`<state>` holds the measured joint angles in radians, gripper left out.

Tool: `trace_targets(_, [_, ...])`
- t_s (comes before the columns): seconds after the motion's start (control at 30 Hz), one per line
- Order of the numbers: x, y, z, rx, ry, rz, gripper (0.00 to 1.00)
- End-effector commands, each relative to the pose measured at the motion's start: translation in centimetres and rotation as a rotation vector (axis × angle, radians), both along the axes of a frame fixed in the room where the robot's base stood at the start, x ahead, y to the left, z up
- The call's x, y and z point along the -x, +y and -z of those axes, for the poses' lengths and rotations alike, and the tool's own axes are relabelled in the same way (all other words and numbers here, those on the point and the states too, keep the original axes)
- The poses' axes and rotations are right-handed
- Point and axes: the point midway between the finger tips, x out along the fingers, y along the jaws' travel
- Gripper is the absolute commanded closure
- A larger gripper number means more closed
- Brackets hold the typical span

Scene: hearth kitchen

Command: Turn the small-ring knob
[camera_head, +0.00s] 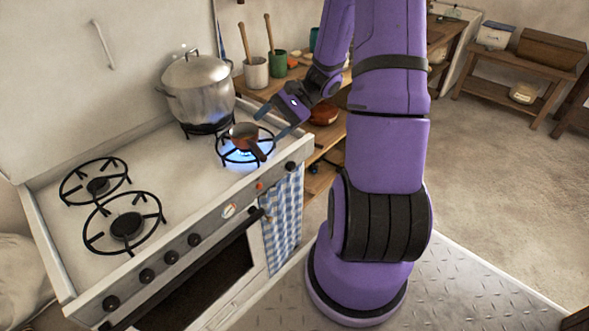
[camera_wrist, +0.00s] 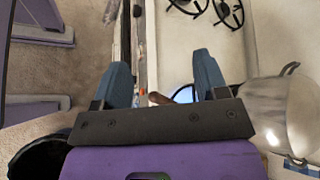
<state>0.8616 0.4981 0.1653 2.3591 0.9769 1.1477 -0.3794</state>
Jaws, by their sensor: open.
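A row of black knobs runs along the stove's front panel: several at the left, such as one near the corner (camera_head: 111,303), and one at the far right (camera_head: 291,166). Which one is the small-ring knob I cannot tell. A small copper pan (camera_head: 247,138) sits on the right front ring (camera_head: 222,150), where a blue flame burns. My gripper (camera_head: 273,121) is open and empty, above and beside the pan at the stove's right end. In the wrist view my gripper (camera_wrist: 162,68) shows both blue fingers apart, with the pan partly hidden behind it.
A large lidded pot (camera_head: 198,88) stands on the back right ring, close to my gripper. Two left rings (camera_head: 126,225) are empty. A checked towel (camera_head: 282,220) hangs at the oven front. A wooden shelf with utensil pots (camera_head: 257,73) stands beyond the stove.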

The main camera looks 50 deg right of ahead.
Motion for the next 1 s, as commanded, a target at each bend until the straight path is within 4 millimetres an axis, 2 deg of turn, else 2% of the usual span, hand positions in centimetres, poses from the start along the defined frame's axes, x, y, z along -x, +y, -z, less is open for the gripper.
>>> trace_targets(0.03, [-0.1,-0.9,1.3,-0.047,0.009,0.052,0.33])
trace_targets(0.47, [0.1,-7.7,10.9,-0.398,0.019,0.514,0.33])
trace_targets(0.8, [2.4,-12.1,19.5,-0.639,0.003,0.920,0.33])
trace_targets(1.0, [4.2,-13.6,24.4,-0.757,-0.007,1.157,0.33])
